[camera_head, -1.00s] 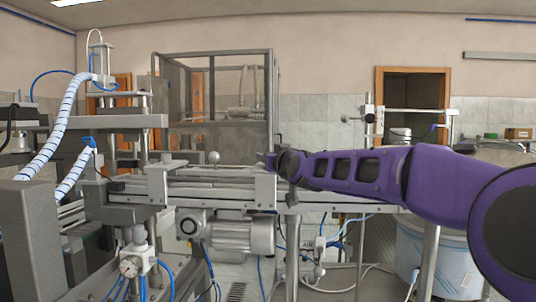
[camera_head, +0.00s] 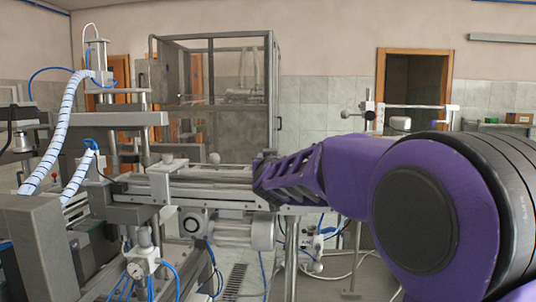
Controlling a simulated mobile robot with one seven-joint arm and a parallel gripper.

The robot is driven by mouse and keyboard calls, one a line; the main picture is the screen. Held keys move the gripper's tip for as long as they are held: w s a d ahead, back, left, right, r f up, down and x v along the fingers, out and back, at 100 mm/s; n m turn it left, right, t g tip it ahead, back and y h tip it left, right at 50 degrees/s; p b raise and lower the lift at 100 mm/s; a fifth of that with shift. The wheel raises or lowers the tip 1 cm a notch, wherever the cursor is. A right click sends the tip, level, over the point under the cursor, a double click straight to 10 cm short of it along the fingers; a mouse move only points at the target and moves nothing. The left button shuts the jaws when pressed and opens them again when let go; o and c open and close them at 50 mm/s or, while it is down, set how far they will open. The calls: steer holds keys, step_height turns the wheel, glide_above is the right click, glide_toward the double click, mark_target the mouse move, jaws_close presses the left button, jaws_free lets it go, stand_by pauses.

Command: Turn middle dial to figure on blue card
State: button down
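My purple arm reaches in from the right, and its far end with my gripper (camera_head: 262,164) is beside the right end of the metal conveyor rail. The fingers are too small and dark to tell whether they are open or shut. I cannot make out a row of dials or a blue card in this view. A small round white-faced gauge (camera_head: 135,270) sits low on the machine at the left, well away from my gripper.
The conveyor rail (camera_head: 210,190) runs across the middle with a motor (camera_head: 235,232) below it. A framed glass enclosure (camera_head: 272,100) stands behind. Striped hoses (camera_head: 62,130) hang at the left. A doorway (camera_head: 413,85) opens in the back wall.

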stand_by(0.7)
steer(key=c, duration=0.5)
jaws_free()
steer(key=shift+c, duration=0.2)
steer(key=shift+s+f, duration=0.1)
